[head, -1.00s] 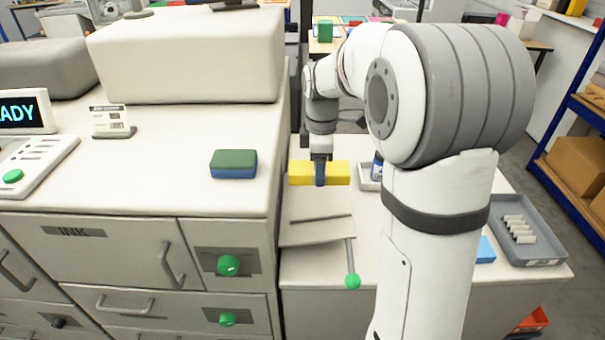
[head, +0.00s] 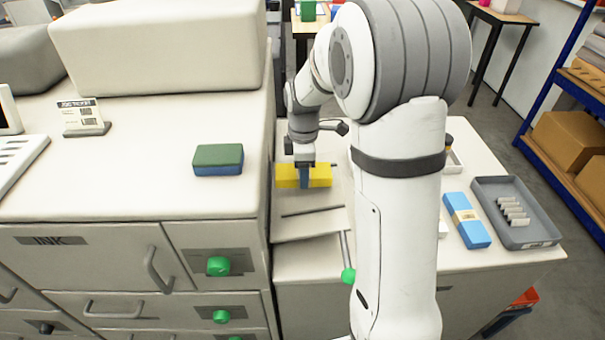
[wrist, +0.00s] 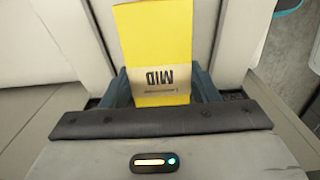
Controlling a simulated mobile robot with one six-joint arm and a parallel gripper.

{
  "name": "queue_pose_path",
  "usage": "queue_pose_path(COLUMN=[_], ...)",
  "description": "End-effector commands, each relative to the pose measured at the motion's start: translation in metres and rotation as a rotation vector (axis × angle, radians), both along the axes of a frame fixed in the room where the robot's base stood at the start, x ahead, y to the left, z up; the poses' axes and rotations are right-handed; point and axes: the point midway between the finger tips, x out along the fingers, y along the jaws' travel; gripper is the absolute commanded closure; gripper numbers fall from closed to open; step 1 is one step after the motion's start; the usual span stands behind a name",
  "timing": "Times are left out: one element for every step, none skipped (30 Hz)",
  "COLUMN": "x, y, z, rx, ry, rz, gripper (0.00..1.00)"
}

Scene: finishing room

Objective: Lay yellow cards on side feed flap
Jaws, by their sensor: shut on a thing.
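The yellow cards (head: 320,176) are a block with a pale band marked "MID", which shows in the wrist view (wrist: 155,45). My gripper (head: 304,178) is shut on them, one finger on each side of the block in the wrist view (wrist: 163,88). The side feed flap (head: 310,222) is a pale plate on the right side of the machine, with a dark slot line across it. In the head view the cards are at the flap's far end. I cannot tell whether they touch it.
The machine top (head: 130,180) at left holds a green and blue block (head: 218,159) and a small ticket stand (head: 83,118). A green-knobbed lever (head: 347,275) stands by the flap. Right of my arm are a blue banded pack (head: 466,220) and a grey tray (head: 515,212) with white pieces.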

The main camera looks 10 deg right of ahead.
Motion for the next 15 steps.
queue_pose_path(x=[-0.001,0.0,0.0,0.0,0.0,0.0,0.0,0.0,0.0,0.0,0.0,0.0,0.0,0.0,0.0], y=[0.0,0.0,0.0,0.0,0.0,0.0,0.0,0.0,0.0,0.0,-0.001,-0.001,-0.001,-0.001,-0.001], z=[-0.009,-0.012,-0.015,-0.016,-0.016,-0.016,-0.015,-0.015,-0.015,-0.016,-0.016,-0.018,-0.019,-0.02,-0.021], rx=[0.0,0.001,0.0,0.0,0.0,0.0,0.0,0.0,0.0,0.0,0.0,0.0,0.0,0.0,0.0], ry=[0.004,0.003,0.002,0.001,0.0,-0.001,-0.001,-0.001,-0.001,-0.001,0.0,0.0,0.0,0.0,0.0], rz=[0.0,0.0,0.0,-0.001,-0.001,-0.001,-0.001,-0.001,-0.001,-0.001,-0.001,-0.001,-0.001,-0.001,-0.001], gripper=[0.78,0.78,0.78,0.78,0.78,0.78,0.78,0.78,0.78,0.78,0.78,0.78,0.78,0.78,0.78])
